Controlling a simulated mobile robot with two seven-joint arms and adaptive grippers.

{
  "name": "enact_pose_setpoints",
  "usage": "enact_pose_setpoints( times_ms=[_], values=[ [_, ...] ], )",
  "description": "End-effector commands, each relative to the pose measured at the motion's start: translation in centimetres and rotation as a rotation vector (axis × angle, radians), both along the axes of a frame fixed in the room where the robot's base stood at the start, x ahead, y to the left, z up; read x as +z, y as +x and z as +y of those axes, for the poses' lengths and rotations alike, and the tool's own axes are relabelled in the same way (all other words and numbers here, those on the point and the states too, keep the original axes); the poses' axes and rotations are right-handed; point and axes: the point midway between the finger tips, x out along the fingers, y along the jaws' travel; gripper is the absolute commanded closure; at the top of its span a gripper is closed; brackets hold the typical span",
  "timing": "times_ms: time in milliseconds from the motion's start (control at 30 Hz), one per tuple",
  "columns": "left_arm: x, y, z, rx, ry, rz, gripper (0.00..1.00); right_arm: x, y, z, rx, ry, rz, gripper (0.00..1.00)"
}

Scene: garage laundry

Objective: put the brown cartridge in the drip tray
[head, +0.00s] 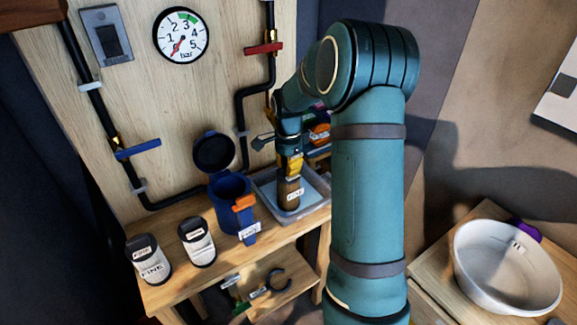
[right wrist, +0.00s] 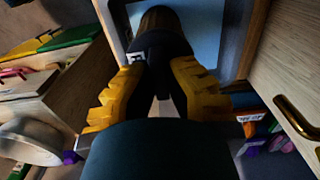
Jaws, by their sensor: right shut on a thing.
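The brown cartridge (head: 289,194), with a pale label, is upright in the grip of my right gripper (head: 291,167). The right gripper's yellow fingers are shut on its upper part. The cartridge is over or in the drip tray (head: 318,213), a shallow grey tray with a pale blue inside, on the wooden bench; I cannot tell whether it touches the bottom. In the right wrist view the yellow fingers (right wrist: 152,75) flank the dark cartridge (right wrist: 158,20), with the blue tray floor (right wrist: 203,25) beyond. My left gripper is not in view.
A blue housing (head: 229,190) with an open black lid (head: 214,152) and orange clip stands left of the tray. Two black-and-white canisters (head: 148,259) (head: 197,241) stand farther left. Black pipes with a blue valve handle (head: 138,149) run behind. A white basin (head: 507,268) is at right.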

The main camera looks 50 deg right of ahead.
Motion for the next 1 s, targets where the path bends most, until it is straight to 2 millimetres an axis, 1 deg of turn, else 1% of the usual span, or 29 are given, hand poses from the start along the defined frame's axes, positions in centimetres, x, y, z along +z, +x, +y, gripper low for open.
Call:
enact_pose_setpoints(
  times_ms=[33,67,100,367,467,567,667,900,1000],
  values=[
    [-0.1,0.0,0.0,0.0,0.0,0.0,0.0,-0.1,0.0,0.0,0.0,0.0,0.001,0.81],
    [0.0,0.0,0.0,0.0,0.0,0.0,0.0,-0.1,0.0,0.0,0.0,0.0,0.001,0.71],
    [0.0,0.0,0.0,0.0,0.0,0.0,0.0,-0.1,0.0,0.0,0.0,0.0,0.001,0.66],
    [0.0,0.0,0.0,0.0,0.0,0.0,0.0,-0.1,0.0,0.0,0.0,0.0,0.001,0.66],
    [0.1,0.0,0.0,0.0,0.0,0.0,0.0,0.4,0.0,0.0,0.0,0.0,0.0,0.66],
    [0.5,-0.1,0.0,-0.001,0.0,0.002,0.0,1.5,0.0,0.0,0.0,0.0,-0.001,0.66],
    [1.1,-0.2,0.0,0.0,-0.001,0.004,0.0,3.4,0.0,0.0,-0.001,-0.001,-0.003,0.66],
    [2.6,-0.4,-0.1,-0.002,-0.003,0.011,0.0,8.4,0.1,0.0,0.001,-0.001,-0.004,0.66],
    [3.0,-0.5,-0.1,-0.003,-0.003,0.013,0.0,10.0,0.0,0.0,0.001,0.0,-0.002,0.66]
  ],
)
